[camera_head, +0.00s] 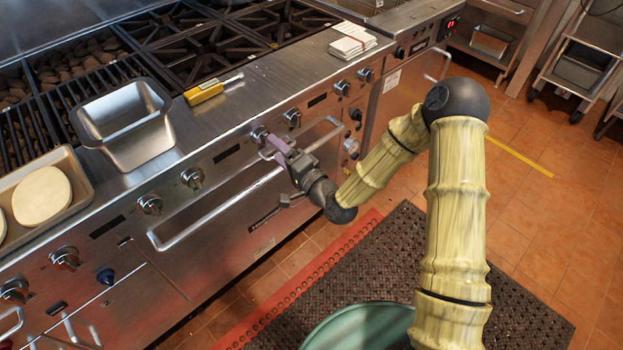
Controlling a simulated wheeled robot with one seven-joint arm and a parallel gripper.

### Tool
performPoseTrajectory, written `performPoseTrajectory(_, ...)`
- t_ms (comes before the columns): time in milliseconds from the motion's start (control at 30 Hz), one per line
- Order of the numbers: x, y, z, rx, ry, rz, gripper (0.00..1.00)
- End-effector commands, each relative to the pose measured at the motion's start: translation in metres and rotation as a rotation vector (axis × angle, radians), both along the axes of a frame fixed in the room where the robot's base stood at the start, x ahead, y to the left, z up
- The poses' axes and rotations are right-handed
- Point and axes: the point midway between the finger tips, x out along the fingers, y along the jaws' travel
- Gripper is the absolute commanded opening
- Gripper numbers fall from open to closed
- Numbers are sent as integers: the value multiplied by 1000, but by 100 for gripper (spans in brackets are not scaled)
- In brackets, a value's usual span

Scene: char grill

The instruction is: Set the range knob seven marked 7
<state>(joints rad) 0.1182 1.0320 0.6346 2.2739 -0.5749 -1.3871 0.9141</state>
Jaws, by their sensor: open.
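A row of steel range knobs runs along the front panel of the range (225,150). My gripper (267,146) is at the panel, its open fingers at or very close to a knob (259,133), which they partly cover. I cannot tell whether they touch it. Another knob (291,118) sits just to the right. Two knobs lie to the left, one nearer (192,178) and one farther (149,204). Two more are to the right, one (342,88) beside the other (366,74). No number marking is readable, so I cannot tell which knob is marked 7.
A long oven door handle (200,222) sticks out below the knobs. A steel pan (125,125), a yellow-handled tool (205,91) and a stack of white paper (352,42) lie on the ledge above. A dark mat (345,280) covers the floor in front.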

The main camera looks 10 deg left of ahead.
Motion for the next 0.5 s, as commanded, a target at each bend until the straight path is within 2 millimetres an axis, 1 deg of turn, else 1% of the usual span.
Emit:
performPoseTrajectory(33,-7,-9,-1,-1,4,-3,65)
performPoseTrajectory(500,-67,-81,-8,-1,7,-7,65)
